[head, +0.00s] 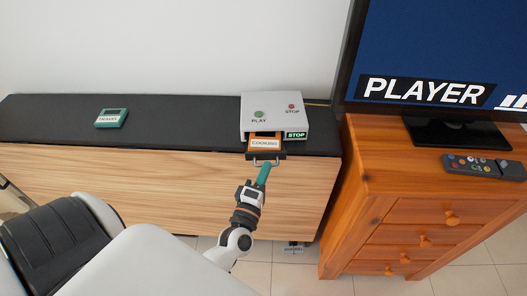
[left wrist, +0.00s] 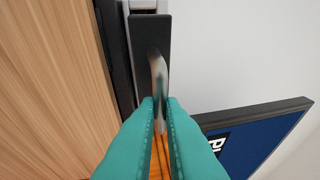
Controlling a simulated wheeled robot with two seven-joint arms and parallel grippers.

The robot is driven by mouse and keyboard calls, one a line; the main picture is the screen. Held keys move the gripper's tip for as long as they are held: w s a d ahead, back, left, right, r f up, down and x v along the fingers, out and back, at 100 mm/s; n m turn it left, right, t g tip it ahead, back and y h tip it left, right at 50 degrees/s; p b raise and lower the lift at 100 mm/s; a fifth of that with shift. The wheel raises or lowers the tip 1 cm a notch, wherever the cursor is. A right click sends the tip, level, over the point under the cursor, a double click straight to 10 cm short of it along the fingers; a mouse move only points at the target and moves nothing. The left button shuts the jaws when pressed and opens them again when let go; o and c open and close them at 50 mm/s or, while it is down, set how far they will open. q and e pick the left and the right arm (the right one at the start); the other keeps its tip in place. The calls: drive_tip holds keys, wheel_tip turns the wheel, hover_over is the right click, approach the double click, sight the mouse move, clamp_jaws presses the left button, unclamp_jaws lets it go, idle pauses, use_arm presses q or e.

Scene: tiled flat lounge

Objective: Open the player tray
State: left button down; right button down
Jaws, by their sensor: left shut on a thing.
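The player (head: 275,112) is a white box with a green PLAY button, a red STOP button and a lit STOP display, near the right end of the black-topped cabinet. Its tray (head: 281,156) is out at the front, over the cabinet's edge. An orange cartridge labelled COOKING (head: 265,142) lies in it. My left gripper (head: 264,168), with teal fingers, is shut on the metal handle of the tray. In the left wrist view, the fingers (left wrist: 160,103) close on the handle (left wrist: 158,72) beside the dark tray front (left wrist: 148,32). My right gripper is out of view.
A teal TRAVEL cartridge (head: 111,118) lies on the cabinet top (head: 180,120), left of the player. An orange wooden dresser (head: 430,190) stands to the right with a screen (head: 440,60) and a remote (head: 484,166). The cabinet top between cartridge and player is clear.

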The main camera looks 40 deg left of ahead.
use_arm(q)
drive_tip(key=s+d, duration=0.1)
drive_tip(key=s, duration=0.1)
drive_tip(key=s+d, duration=0.2)
drive_tip(key=shift+s+d, duration=0.1)
drive_tip(key=shift+s, duration=0.05)
drive_tip(key=c, duration=1.5)
unclamp_jaws()
drive_tip(key=b+v, duration=0.1)
drive_tip(key=v, duration=1.1)
drive_tip(key=shift+b, duration=0.3)
